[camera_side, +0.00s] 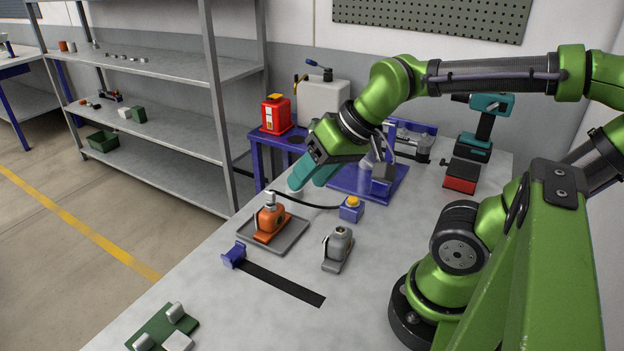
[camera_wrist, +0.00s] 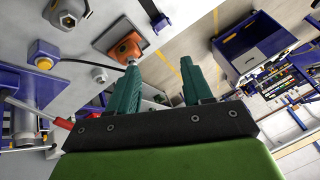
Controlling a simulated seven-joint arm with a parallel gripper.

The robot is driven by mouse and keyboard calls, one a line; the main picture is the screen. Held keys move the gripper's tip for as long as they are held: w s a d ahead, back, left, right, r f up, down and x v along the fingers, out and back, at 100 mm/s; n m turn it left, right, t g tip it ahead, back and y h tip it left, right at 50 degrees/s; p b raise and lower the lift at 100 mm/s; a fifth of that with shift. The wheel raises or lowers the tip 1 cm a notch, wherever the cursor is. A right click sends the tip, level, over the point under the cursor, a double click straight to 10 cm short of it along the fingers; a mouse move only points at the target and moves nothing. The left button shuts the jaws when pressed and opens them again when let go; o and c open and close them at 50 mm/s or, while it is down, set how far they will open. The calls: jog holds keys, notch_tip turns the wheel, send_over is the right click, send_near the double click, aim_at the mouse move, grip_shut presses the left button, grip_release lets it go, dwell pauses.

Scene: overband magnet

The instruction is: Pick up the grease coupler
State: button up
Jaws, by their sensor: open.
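My gripper (camera_side: 308,183) has teal fingers and is open and empty. It hangs above the back of the grey table, behind the orange fitting. In the wrist view its fingers (camera_wrist: 160,66) stand apart with nothing between them. The orange fitting (camera_side: 268,222) has a silver top and stands upright on a grey tray (camera_side: 290,238); it also shows in the wrist view (camera_wrist: 123,47), near the left fingertip. A grey metal fitting (camera_side: 340,245) stands on a small base to its right. I cannot tell for certain which piece is the grease coupler.
A blue box with a yellow button (camera_side: 351,208) and a black cable lie near the tray. A blue bracket (camera_side: 234,255) with a black strip is in front. A blue plate (camera_side: 345,184) with a fixture and a teal drill (camera_side: 483,125) are behind. A green block (camera_side: 160,327) is at the front.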

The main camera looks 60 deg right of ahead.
aim_at(270, 191)
jog(key=w+d+r+n+g+h, duration=0.1)
jog(key=w+d+n+g, duration=0.1)
jog(key=w+d, duration=0.35)
jog(key=w+d+r+n+g+h, duration=0.1)
jog(key=w+d+n+g, duration=0.15)
jog(key=w, duration=0.55)
jog(key=f, duration=0.5)
jog(key=w+f, duration=0.1)
jog(key=f, duration=0.5)
jog(key=w+f, duration=0.1)
jog(key=f, duration=0.5)
jog(key=shift+w+d, duration=0.15)
jog(key=shift+w, duration=0.1)
jog(key=shift+r, duration=0.1)
grip_shut()
